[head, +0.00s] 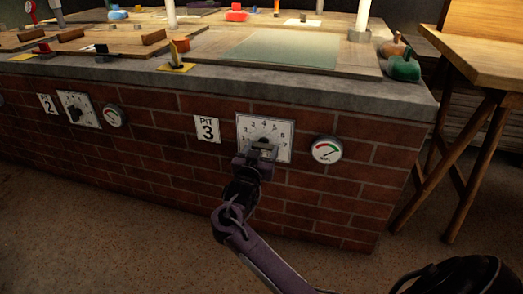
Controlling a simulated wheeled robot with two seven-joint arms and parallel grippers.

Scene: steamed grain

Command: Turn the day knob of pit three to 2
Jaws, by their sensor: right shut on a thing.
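My right gripper (262,149) reaches up from below and is shut on the day knob at the middle of the plate. The jaws cover most of the knob and the lower part of the plate, so I cannot tell which number the knob points at. My left gripper is not in view.
A round gauge (326,150) sits just right of the plate. A wooden table (486,50) stands at the right. The floor in front is clear.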

